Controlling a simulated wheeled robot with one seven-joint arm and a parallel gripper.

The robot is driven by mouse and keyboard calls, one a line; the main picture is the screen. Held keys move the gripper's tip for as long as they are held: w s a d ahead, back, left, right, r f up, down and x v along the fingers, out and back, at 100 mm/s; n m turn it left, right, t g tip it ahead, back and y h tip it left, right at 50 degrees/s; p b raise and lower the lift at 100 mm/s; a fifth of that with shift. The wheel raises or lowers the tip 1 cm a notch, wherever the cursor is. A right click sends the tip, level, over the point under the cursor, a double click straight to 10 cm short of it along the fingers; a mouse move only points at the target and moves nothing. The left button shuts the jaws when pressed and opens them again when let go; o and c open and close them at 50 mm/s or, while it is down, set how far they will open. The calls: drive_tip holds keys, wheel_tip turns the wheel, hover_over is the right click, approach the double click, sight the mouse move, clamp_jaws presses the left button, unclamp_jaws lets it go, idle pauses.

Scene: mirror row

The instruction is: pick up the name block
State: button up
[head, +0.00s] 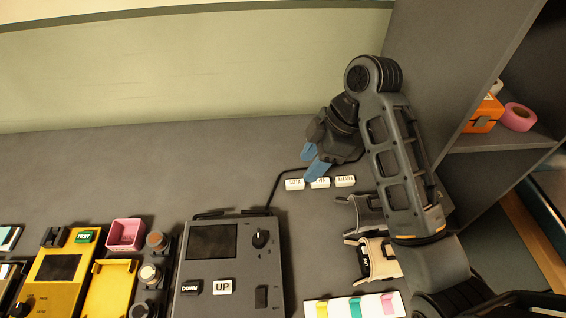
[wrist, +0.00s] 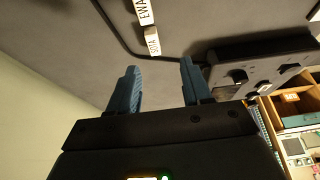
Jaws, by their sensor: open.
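Three small white name blocks stand in a row on the grey counter in the head view: a left one (head: 295,184), a middle one (head: 320,183) and a right one (head: 345,181). Their lettering is too small there to read surely. In the wrist view one block reads like SOTA (wrist: 153,44) and another like EWA (wrist: 145,12), cut by the top edge. My gripper (head: 311,163) has blue fingers, just behind the left and middle blocks. It also shows in the wrist view (wrist: 159,70), with its fingers apart and nothing between them. The blocks lie beyond the fingertips.
A dark device with UP and DOWN keys (head: 216,243) stands left of the blocks, its black cable (head: 277,187) running behind them. Two clip-like holders (head: 377,259) lie in front. A white strip with coloured tabs (head: 345,308) is nearer. A grey shelf wall (head: 440,70) rises at right.

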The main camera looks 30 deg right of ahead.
sight(293, 183)
drive_tip(key=shift+w+f+b, duration=0.3)
drive_tip(key=shift+w, duration=0.2)
drive_tip(key=b+x, duration=0.3)
drive_tip(key=shift+x, duration=2.05)
drive_tip(key=shift+c, duration=0.3)
clamp_jaws()
